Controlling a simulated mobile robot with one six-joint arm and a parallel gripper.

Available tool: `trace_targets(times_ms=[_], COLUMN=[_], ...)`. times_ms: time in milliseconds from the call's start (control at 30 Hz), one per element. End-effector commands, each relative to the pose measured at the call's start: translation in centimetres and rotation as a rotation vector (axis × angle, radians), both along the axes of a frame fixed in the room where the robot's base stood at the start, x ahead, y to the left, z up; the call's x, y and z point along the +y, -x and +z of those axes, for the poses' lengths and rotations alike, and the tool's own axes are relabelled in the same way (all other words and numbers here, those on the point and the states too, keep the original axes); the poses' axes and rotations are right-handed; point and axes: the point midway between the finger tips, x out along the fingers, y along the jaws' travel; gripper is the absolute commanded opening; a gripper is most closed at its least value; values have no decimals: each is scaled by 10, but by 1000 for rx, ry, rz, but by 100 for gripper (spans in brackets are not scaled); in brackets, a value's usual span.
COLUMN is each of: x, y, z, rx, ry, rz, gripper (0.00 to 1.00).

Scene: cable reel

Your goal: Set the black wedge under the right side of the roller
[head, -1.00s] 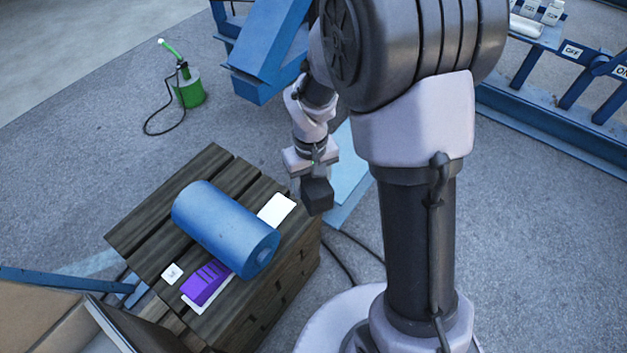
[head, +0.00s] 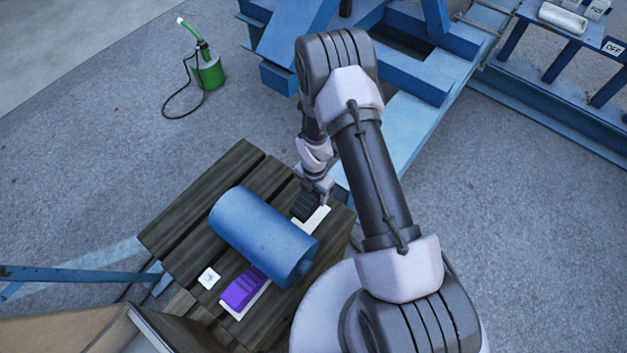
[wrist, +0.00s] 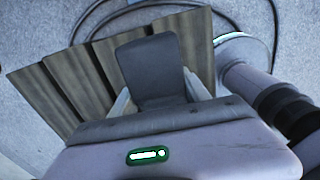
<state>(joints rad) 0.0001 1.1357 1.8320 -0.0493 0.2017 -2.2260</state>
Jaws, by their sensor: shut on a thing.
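The blue roller (head: 262,232) lies on its side on a dark wooden slatted stand. My gripper (head: 312,188) is shut on the black wedge (head: 303,207), behind the roller at its upper right. The wedge is low over the stand, beside a white patch (head: 319,217); I cannot tell whether it touches the wood or the roller. In the wrist view the wedge (wrist: 152,68) fills the middle, between the pale fingers, and the roller does not show. A purple wedge (head: 240,290) lies against the roller's lower left side, on another white patch.
The wooden stand (head: 200,200) has a small white square tag (head: 209,278) left of the purple wedge. A green can (head: 208,74) with a hose stands on the floor at the upper left. Blue steel framework (head: 400,120) stands behind. A brown box (head: 65,325) is at the lower left.

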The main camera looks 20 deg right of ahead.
Motion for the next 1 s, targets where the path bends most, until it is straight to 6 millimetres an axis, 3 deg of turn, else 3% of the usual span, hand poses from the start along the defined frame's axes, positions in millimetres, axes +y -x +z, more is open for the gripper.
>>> trace_targets(times_ms=[267, 1000], x=[0, 0], y=[0, 0], z=[-13, -89], rx=[-1, 0], ry=[0, 0], rz=[27, 25], gripper=[0, 0])
